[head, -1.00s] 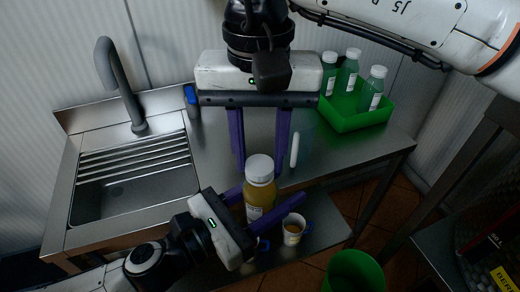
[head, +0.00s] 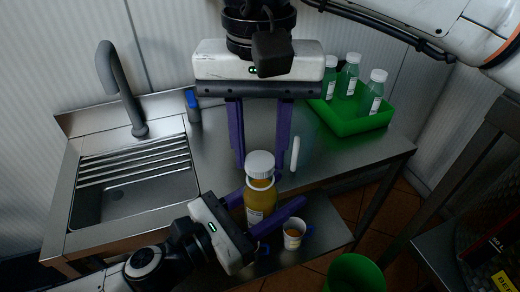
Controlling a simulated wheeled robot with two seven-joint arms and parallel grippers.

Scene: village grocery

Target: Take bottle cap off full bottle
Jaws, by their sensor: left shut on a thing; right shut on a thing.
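The full bottle (head: 258,208), with yellow-orange contents and a white label, stands upright in front of the counter. My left gripper (head: 265,205) is shut around its body from the lower left. The white bottle cap (head: 260,162) is just above the bottle's neck. A pale neck ring shows beneath it, and the cap looks lifted clear. My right gripper (head: 259,166) reaches down from above and is shut on the cap, with one purple finger on each side. The hidden far side of the cap cannot be seen.
A green crate (head: 353,123) with green bottles (head: 372,92) stands at the counter's back right. A sink (head: 130,190) is at left. A white stick-like object (head: 295,153) is near the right fingers. A cup (head: 293,232) is at lower right, beside a green bin (head: 355,273).

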